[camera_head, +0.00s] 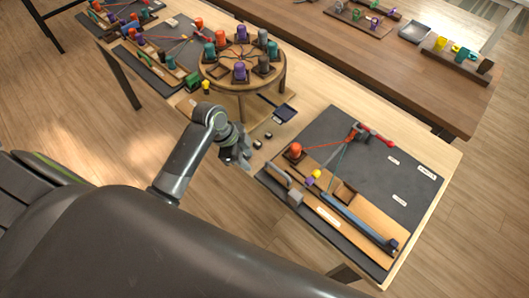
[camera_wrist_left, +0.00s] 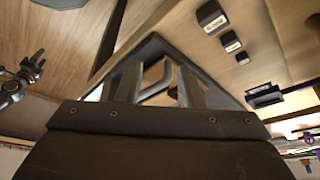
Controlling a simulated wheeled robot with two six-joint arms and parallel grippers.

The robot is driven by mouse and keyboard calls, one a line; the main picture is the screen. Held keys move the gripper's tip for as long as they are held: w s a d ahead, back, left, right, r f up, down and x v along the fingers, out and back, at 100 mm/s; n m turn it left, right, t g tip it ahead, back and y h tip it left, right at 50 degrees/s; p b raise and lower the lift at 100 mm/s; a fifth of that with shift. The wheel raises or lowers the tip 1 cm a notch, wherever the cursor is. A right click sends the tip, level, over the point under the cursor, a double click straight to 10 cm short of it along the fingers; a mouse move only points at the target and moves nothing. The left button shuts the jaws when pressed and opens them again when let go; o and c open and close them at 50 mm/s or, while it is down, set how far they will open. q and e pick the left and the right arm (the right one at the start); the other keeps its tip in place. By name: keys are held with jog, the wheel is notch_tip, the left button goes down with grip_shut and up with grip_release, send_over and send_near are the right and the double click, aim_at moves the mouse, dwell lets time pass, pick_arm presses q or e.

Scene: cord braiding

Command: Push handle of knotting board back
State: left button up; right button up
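The knotting board (camera_head: 360,228) lies on the dark mat at the right end of the table. A grey bent handle (camera_head: 276,173) stands at its left end, beside a grey block (camera_head: 295,198). My left gripper (camera_head: 243,155) hangs to the left of the handle, apart from it in the head view. In the left wrist view its two fingers (camera_wrist_left: 153,88) stand apart with nothing clearly held. A grey bent bar shows behind and between them, perhaps the handle.
A red spool (camera_head: 295,150), a yellow and purple piece and a red-handled clamp (camera_head: 376,135) are on or near the board. A round braiding stand (camera_head: 243,65) with several spools is behind my left gripper. Small dark blocks (camera_head: 257,144) lie between them.

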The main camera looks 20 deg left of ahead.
pick_arm(q)
notch_tip(320, 180, up, 13)
jog(key=w+d+m+g+p, duration=0.1)
jog(key=d+m, duration=0.1)
jog(key=m, duration=0.6)
jog(key=b, duration=0.7)
send_near(279, 170)
jog(key=f, duration=0.2)
jog(key=shift+h, duration=0.4)
jog(key=x, duration=0.5)
jog(key=shift+d+r, duration=0.1)
jog(key=shift+d+f, duration=0.2)
jog(key=shift+f, duration=0.35)
grip_shut()
jog(key=shift+w, duration=0.1)
